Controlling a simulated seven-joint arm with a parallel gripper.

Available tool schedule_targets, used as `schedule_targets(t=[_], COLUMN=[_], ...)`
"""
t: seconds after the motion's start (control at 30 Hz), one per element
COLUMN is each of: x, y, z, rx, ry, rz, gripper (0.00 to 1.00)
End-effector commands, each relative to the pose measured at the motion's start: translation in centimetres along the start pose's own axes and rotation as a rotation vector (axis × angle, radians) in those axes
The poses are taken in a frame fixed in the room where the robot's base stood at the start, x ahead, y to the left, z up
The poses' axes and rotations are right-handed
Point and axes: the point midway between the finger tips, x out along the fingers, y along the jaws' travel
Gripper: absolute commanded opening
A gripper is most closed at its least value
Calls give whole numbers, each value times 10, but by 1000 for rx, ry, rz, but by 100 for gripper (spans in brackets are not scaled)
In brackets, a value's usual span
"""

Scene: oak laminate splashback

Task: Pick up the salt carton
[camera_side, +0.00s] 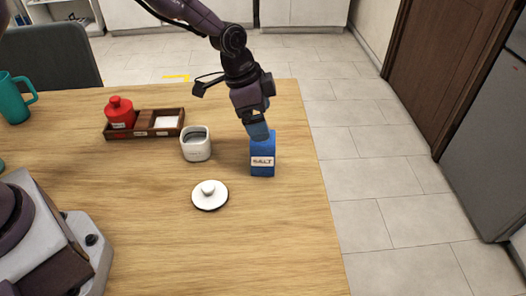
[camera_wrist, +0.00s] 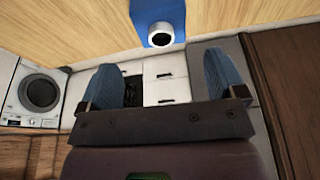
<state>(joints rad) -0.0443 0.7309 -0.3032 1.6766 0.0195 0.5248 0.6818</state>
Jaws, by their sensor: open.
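The salt carton (camera_side: 263,161) is blue with a white label reading SALT and stands upright near the right edge of the wooden table. My gripper (camera_side: 257,133) is just above the carton's top in the side view, and its fingertips overlap the top in the picture. In the wrist view the blue carton (camera_wrist: 151,20) is at the top, with a round pale spout on it. There, my gripper's two blue fingers (camera_wrist: 168,75) are wide apart with nothing between them, and the carton lies beyond their tips.
A white open jar (camera_side: 196,147) stands left of the carton, and its white lid (camera_side: 210,195) lies in front. A wooden tray (camera_side: 144,134) holds a red jar (camera_side: 120,113). A teal mug (camera_side: 17,97) is far left. The table's right edge (camera_side: 322,185) is close to the carton.

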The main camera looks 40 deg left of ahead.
Motion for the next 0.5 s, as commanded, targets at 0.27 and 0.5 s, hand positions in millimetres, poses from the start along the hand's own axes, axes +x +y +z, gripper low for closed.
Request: schedule_targets(t=[0.27, 0.5], x=[-63, -83], y=[-1, 16], z=[-20, -18], rx=[2, 123], ry=[8, -145], rz=[-8, -19], gripper=[89, 89])
